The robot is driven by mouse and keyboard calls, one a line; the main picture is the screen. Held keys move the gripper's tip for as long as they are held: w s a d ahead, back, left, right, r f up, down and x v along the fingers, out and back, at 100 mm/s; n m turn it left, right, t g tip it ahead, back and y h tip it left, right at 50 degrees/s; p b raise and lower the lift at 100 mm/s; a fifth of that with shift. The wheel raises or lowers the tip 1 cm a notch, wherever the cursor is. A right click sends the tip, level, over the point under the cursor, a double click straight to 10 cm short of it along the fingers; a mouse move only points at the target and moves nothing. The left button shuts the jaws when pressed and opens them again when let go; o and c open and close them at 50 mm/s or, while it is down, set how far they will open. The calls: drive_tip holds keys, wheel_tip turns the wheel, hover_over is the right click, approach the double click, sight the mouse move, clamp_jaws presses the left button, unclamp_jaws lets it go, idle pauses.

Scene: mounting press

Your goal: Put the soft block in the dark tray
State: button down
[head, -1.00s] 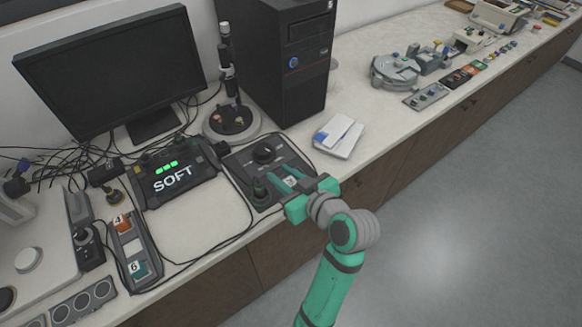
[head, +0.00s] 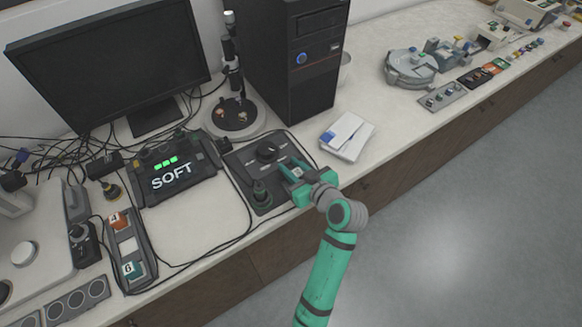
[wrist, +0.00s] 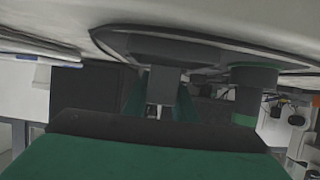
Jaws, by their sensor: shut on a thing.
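My gripper (head: 295,174) is over the right part of a dark control panel (head: 238,160); it also shows in the wrist view (wrist: 160,103). Its green fingers are closed on a small block with a pale marked face (head: 297,172). Most of that block is hidden by the fingers, and I cannot read its mark. A dark tray (head: 150,272) lies at the left on the counter, apart from my gripper. It holds an orange block marked 4 (head: 117,221) and a teal block marked 6 (head: 131,268). Between them is a pale square spot.
A display box reading SOFT (head: 172,177) stands left of the panel. The panel carries a round dial (head: 267,151) and a green-based knob (head: 261,191) close to my gripper. Cables cross the counter near the tray. The counter between tray and panel is mostly clear.

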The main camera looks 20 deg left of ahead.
drive_tip(key=shift+f, duration=0.6)
drive_tip(key=shift+s, duration=0.3)
drive_tip(key=shift+f, duration=0.15)
drive_tip(key=c, duration=1.4)
unclamp_jaws()
drive_tip(key=shift+w+f, duration=0.1)
drive_tip(key=shift+c, duration=0.2)
drive_tip(key=shift+w, duration=0.1)
drive_tip(key=v, duration=1.2)
